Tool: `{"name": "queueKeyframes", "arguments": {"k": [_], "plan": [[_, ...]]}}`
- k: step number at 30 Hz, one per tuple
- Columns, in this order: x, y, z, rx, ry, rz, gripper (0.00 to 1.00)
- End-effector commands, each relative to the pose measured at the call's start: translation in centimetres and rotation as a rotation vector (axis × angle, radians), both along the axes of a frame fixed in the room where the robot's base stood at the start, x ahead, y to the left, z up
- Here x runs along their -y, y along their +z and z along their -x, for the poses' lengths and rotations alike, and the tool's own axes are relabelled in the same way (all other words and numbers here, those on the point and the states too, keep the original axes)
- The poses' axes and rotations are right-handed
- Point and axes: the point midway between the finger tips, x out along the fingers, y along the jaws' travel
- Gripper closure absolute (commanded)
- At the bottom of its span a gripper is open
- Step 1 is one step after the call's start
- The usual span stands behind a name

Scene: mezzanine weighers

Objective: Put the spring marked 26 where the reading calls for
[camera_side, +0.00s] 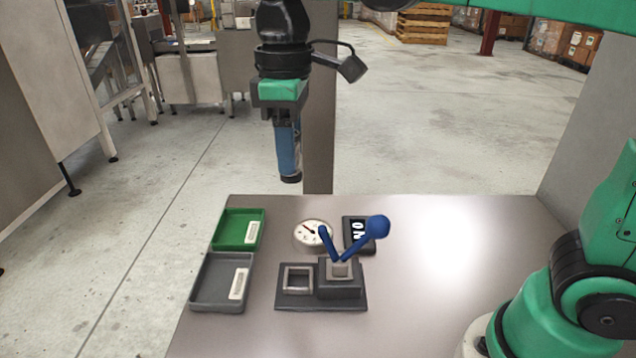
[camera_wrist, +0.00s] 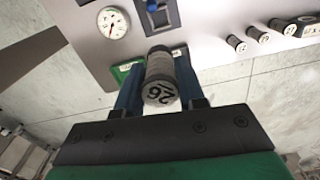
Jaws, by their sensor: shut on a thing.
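My gripper (camera_side: 288,160) is high above the far side of the table, behind the dial and trays in the side view. It is shut on the spring marked 26 (camera_wrist: 160,72), a grey cylinder whose dark-numbered end faces the wrist camera. In the side view the fingers mostly hide it. A round white dial (camera_side: 313,234) with a needle stands on the table and shows in the wrist view (camera_wrist: 112,22); its value is too small to read. A green tray (camera_side: 233,243) and a grey tray (camera_side: 214,294) lie to the left, each with a white label inside, too small to read.
A black sign (camera_side: 357,247) stands behind. Several numbered cylinders (camera_wrist: 236,43) stand at the wrist view's upper right.

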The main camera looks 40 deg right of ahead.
Motion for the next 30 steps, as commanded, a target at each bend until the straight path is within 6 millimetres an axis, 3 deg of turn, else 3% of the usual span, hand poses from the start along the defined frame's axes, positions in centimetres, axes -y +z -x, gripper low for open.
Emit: {"name": "queueKeyframes", "arguments": {"k": [7,22,30], "plan": [[0.0,-1.3,-0.1,0.0,-0.003,0.0,1.0],[0.0,-12.6,-0.1,0.0,-0.004,0.0,1.0],[0.0,-15.7,-0.1,0.0,-0.004,0.0,1.0]]}}
